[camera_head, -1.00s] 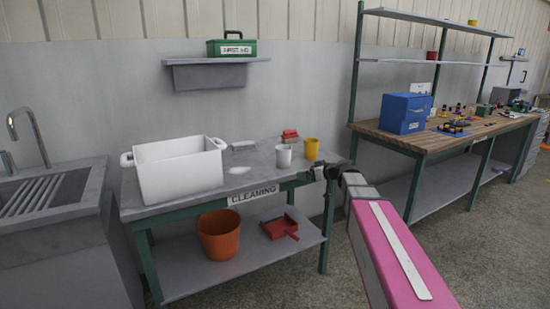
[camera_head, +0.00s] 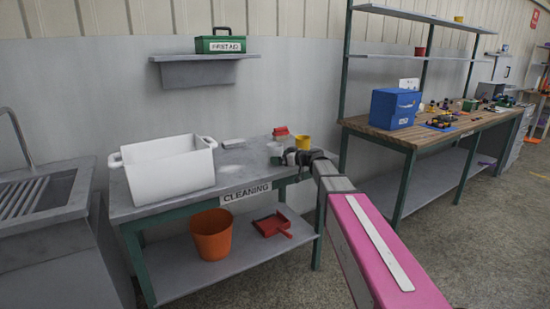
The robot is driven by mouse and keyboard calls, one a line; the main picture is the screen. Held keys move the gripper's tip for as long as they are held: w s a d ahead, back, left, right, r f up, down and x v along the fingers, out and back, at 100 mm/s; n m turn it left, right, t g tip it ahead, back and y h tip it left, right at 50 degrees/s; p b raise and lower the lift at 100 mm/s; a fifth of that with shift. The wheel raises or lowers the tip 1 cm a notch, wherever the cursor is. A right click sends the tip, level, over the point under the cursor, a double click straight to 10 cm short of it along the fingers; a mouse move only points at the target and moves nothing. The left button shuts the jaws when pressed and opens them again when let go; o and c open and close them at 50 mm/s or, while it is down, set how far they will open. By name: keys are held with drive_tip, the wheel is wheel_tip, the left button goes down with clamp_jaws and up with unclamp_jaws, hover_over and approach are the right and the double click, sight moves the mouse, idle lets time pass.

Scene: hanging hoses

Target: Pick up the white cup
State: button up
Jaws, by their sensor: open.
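The white cup (camera_head: 274,149) stands on the right part of the cleaning table's grey top (camera_head: 232,173). My gripper (camera_head: 281,158) is at the cup's near right side and covers its lower part. The gripper is open, but its fingers are small and dark here, and I cannot tell whether they touch the cup or reach around it. My pink arm (camera_head: 368,235) comes in from the lower right.
A yellow cup (camera_head: 303,142) and a red item (camera_head: 280,132) stand close to the white cup. A large white tub (camera_head: 168,172) fills the table's left part. An orange bucket (camera_head: 211,235) and a red dustpan (camera_head: 270,224) are on the lower shelf. A workbench (camera_head: 425,137) stands right.

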drive_tip(key=x, duration=0.3)
drive_tip(key=c, duration=1.1)
drive_tip(key=shift+r, duration=0.15)
